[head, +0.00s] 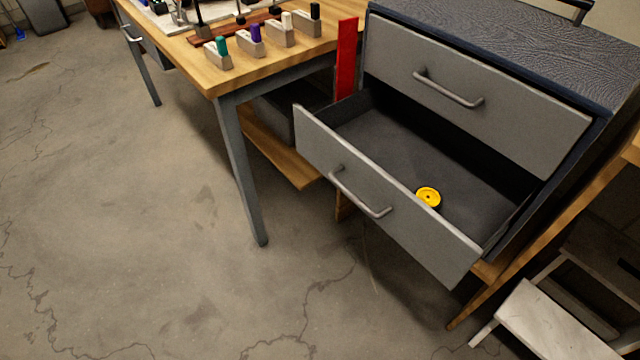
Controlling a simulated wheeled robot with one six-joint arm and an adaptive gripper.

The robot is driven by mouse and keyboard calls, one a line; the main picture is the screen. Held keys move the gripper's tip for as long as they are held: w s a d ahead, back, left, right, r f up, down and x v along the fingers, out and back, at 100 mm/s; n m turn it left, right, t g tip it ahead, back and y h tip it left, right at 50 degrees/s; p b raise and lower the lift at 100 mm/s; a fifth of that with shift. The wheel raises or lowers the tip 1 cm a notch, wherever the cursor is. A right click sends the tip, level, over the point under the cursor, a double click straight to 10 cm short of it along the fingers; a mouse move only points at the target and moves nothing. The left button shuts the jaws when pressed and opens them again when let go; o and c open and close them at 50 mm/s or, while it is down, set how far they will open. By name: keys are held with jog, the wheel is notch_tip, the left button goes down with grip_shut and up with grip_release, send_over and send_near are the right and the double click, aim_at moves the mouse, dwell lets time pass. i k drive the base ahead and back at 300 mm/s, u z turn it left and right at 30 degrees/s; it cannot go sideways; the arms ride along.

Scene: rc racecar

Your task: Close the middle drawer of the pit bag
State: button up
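The pit bag (522,28) is a dark blue, textured cabinet at the right of the head view. Its upper grey drawer (455,92) with a bar handle is shut, or nearly so. The grey drawer below it (400,203) is pulled far out, with its front towards the lower left and a bar handle (360,193) on it. A small yellow wheel (428,197) lies inside this open drawer, near its front panel. Anything lower on the bag is hidden behind the open drawer. My gripper is not in view.
A wooden workbench (275,62) with grey legs stands left of the bag, holding several small blocks with coloured tops. A red upright piece (346,60) stands between them. A pale step stool (550,325) is at lower right. The concrete floor in front is clear.

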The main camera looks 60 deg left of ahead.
aim_at(377, 145)
jog(key=u, duration=0.45)
jog(key=i, duration=0.5)
jog(key=u, duration=1.6)
